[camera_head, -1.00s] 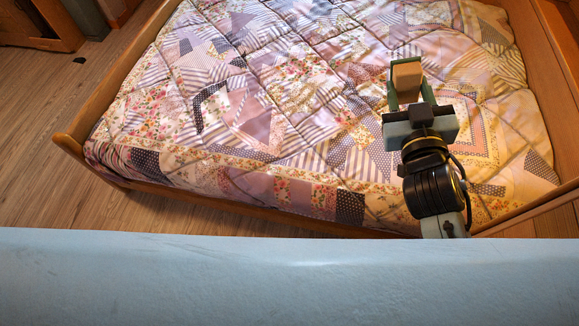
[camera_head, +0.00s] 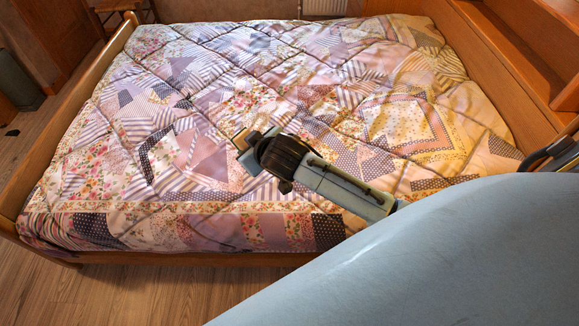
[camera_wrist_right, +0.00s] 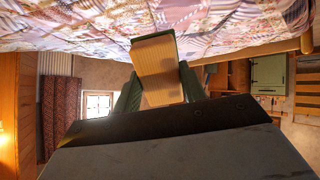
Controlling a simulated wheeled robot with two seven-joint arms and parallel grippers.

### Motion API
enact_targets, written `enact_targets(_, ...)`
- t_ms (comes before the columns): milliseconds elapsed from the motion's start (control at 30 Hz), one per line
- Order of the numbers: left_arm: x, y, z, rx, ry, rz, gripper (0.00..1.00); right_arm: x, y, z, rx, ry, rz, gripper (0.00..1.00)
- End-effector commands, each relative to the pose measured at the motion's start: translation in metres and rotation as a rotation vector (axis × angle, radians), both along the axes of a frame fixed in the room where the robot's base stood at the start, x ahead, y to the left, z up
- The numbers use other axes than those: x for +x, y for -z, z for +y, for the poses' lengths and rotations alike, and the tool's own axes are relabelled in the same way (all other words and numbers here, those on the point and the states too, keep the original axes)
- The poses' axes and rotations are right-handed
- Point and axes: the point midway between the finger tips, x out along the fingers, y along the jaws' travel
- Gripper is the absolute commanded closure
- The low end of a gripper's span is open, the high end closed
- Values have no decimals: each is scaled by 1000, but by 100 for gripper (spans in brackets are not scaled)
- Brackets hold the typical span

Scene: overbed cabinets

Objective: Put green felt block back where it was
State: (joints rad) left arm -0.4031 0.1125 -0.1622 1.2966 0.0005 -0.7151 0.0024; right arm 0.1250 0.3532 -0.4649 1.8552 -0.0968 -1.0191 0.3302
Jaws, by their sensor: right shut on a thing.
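My right gripper (camera_head: 246,138) reaches over the middle of the bed in the head view, its arm coming in from the right. In the right wrist view its green fingers (camera_wrist_right: 158,92) are shut on a tan, wood-coloured block (camera_wrist_right: 155,55). Only a small part of the block shows in the head view, at the gripper's tip. The held block appears above the quilt; the exact gap cannot be told. My left gripper is not in view.
A patchwork quilt (camera_head: 215,85) covers the bed, with no loose object on it. A wooden bed rail (camera_head: 70,110) runs along the left. Wooden shelving (camera_head: 510,55) stands along the right side. Bare wooden floor (camera_head: 150,295) lies in front of the bed.

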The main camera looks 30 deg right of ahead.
Motion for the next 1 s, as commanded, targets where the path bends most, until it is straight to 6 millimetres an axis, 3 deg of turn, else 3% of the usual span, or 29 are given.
enact_targets(33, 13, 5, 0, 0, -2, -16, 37, 7, 31, -7, -8, 6, 88, 90)
enact_targets(100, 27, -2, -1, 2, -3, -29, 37, 9, 63, -15, -11, 13, 232, 90)
enact_targets(200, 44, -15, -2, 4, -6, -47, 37, 7, 103, -31, -11, 23, 428, 90)
enact_targets(333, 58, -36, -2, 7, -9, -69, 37, 2, 141, -56, -8, 35, 639, 90)
enact_targets(433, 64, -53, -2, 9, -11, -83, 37, -4, 157, -74, -3, 44, 753, 90)
enact_targets(600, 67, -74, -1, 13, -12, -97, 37, -13, 167, -93, 6, 53, 863, 90)
enact_targets(767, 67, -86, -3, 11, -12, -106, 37, -16, 172, -100, 11, 57, 897, 90)
enact_targets(1000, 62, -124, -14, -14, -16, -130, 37, -17, 203, -100, 12, 57, 900, 90)
